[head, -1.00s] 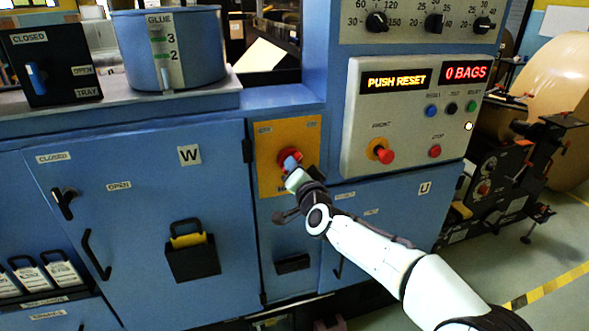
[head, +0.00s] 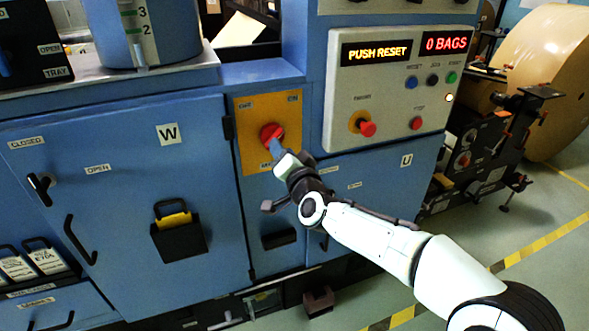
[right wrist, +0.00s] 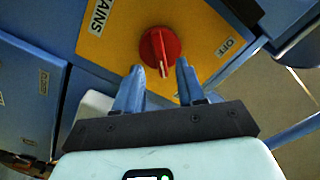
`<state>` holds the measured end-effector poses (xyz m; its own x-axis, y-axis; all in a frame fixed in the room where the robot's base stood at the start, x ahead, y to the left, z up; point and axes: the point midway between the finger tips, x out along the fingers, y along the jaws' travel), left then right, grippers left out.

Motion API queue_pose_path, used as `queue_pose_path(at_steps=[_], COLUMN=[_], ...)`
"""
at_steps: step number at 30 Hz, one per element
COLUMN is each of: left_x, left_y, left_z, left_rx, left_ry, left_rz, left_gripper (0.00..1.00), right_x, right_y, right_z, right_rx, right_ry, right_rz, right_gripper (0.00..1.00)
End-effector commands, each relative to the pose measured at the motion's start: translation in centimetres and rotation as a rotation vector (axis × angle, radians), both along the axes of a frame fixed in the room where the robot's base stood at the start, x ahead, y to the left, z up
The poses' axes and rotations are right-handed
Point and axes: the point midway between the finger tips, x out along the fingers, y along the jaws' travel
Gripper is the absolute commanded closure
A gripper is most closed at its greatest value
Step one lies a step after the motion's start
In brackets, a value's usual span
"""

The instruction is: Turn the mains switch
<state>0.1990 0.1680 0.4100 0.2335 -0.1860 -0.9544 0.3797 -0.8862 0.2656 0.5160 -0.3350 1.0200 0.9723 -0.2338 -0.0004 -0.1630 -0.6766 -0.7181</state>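The mains switch is a red rotary knob (head: 271,132) on a yellow plate (head: 252,155) on the blue machine front. In the right wrist view the knob (right wrist: 159,46) shows a white mark on its lower edge, and the plate (right wrist: 205,30) carries the words MAINS and OFF. My right gripper (head: 274,147) is at the plate, just in front of the knob. In the right wrist view its two blue fingers (right wrist: 160,68) are apart, with the knob just beyond and between their tips. I cannot tell whether they touch it. My left gripper is not in view.
A grey control panel (head: 390,120) with a red button (head: 367,129) sits right of the plate. Its displays read PUSH RESET and 0 BAGS. A blue door marked W (head: 130,190) is at left. A kraft roll (head: 545,80) stands at right.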

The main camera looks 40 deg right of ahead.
Motion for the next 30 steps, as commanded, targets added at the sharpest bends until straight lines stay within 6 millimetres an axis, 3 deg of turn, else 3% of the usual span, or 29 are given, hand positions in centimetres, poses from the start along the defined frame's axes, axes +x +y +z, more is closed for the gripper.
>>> queue_pose_path(at_steps=[6, 12, 18, 30], left_x=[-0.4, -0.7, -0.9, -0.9], left_y=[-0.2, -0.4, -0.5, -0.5], left_z=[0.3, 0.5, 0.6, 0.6], left_rx=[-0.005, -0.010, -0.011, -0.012], left_ry=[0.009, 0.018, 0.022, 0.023], left_rz=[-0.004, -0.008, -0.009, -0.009], left_gripper=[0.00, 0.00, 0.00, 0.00], right_x=[-4.9, -7.8, -8.8, -8.7], right_y=[1.2, 1.9, 2.1, 2.1], right_z=[0.2, 0.1, 0.0, 0.0], right_rx=[0.002, 0.001, 0.001, 0.001], right_ry=[-0.002, -0.001, -0.001, -0.001], right_rz=[0.001, 0.001, 0.001, 0.001], right_gripper=[0.61, 0.61, 0.61, 0.61])
